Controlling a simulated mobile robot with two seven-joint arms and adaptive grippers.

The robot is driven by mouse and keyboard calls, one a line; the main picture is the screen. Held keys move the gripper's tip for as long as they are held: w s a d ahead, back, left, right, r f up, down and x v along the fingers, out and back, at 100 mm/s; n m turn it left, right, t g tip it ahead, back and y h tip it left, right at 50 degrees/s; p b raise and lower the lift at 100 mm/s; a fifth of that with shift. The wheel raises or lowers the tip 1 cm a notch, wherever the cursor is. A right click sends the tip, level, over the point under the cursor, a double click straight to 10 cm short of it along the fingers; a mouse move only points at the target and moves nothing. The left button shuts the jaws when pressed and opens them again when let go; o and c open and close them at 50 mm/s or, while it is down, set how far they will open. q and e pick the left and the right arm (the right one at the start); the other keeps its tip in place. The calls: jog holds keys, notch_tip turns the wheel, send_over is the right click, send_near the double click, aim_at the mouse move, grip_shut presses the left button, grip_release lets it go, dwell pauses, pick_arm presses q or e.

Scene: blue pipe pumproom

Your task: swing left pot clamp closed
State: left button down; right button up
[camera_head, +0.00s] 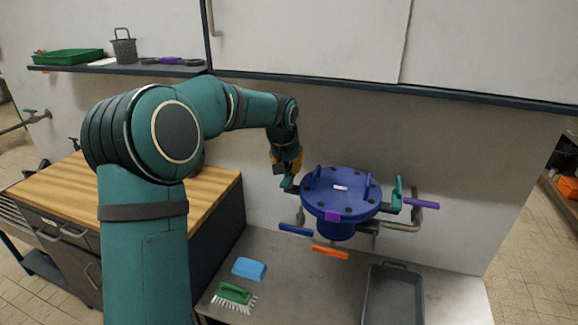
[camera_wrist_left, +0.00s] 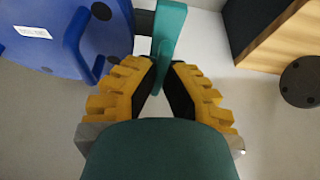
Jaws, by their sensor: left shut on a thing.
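The blue pot (camera_head: 341,194) has a round flanged lid with handles and stands over the metal counter at the wall. The left pot clamp (camera_head: 290,184) is a small teal piece at the pot's left rim. In the left wrist view the teal clamp (camera_wrist_left: 170,28) sits beside the blue lid (camera_wrist_left: 45,45), joined by a dark piece. My left gripper (camera_head: 284,172) comes from above and behind; its yellow-and-black fingers (camera_wrist_left: 161,78) are closed around the clamp's end. The exact contact is partly hidden. A second teal clamp (camera_head: 397,196) stands at the pot's right rim. My right gripper is not in view.
Blue (camera_head: 296,230), orange (camera_head: 330,252) and purple (camera_head: 421,203) valve handles surround the pot. A grey tray (camera_head: 393,310), a blue sponge (camera_head: 249,268) and a green brush (camera_head: 233,293) lie on the counter. A wooden worktop (camera_head: 218,190) is at left. Wall cabinets hang above.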

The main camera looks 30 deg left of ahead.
pick_arm(q)
jog(key=n, duration=0.1)
jog(key=n+y, duration=0.1)
jog(key=n, duration=0.1)
jog(key=shift+d+g+p, duration=0.25)
jog(key=shift+g+p, duration=0.05)
jog(key=shift+p, duration=0.05)
jog(key=n, duration=0.2)
jog(key=n+g+y, duration=0.1)
jog(key=shift+w+d+f+n+p, duration=0.1)
jog(key=shift+w+n+p, duration=0.05)
jog(key=shift+n+p, duration=0.25)
jog(key=n+p, duration=0.1)
jog(key=n, duration=0.1)
jog(key=shift+w+n+g+y, duration=0.15)
jog(key=shift+n+g+y, duration=0.15)
jog(key=shift+g, duration=0.1)
jog(key=n+p, duration=0.1)
jog(key=n, duration=0.1)
jog(key=shift+w+d+n+g+y, duration=0.1)
jog(key=shift+n+g+y, duration=0.2)
jog(key=shift+n+g, duration=0.1)
jog(key=shift+w+n+g+p, duration=0.1)
jog(key=shift+n+g+p, duration=0.3)
jog(key=shift+n+p, duration=0.5)
jog(key=shift+w+n+g+p, duration=0.15)
jog(key=shift+n+g+p, duration=0.55)
jog(key=shift+n+p, duration=1)
jog(key=shift+n, duration=0.4)
